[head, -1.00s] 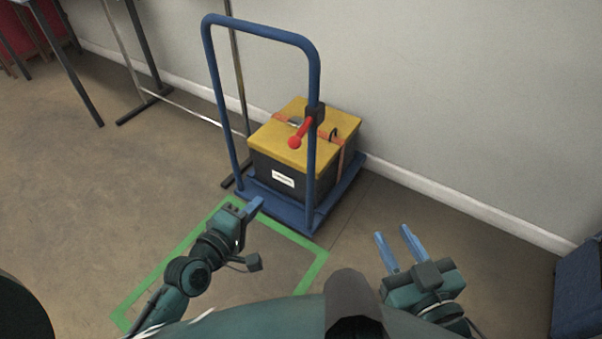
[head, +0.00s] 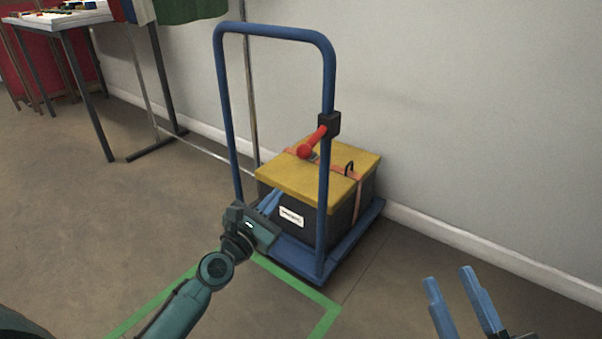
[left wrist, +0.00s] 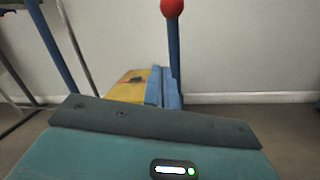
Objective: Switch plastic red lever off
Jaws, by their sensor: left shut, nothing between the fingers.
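The red lever (head: 313,143) sits on a black mount (head: 329,124) on the right upright of the blue trolley handle (head: 326,190). It slants down and left from the mount and ends in a round knob. The knob also shows at the top of the left wrist view (left wrist: 172,8). My left gripper (head: 270,200) is shut and empty, in front of the trolley, below and left of the lever, apart from it. My right gripper (head: 450,280) is open and empty at the lower right, away from the trolley.
A black box with a yellow lid (head: 318,170) and an orange strap stands on the blue trolley base (head: 300,258). Green tape (head: 290,278) marks the floor in front. A wall is close behind. A table (head: 60,20) stands at the far left.

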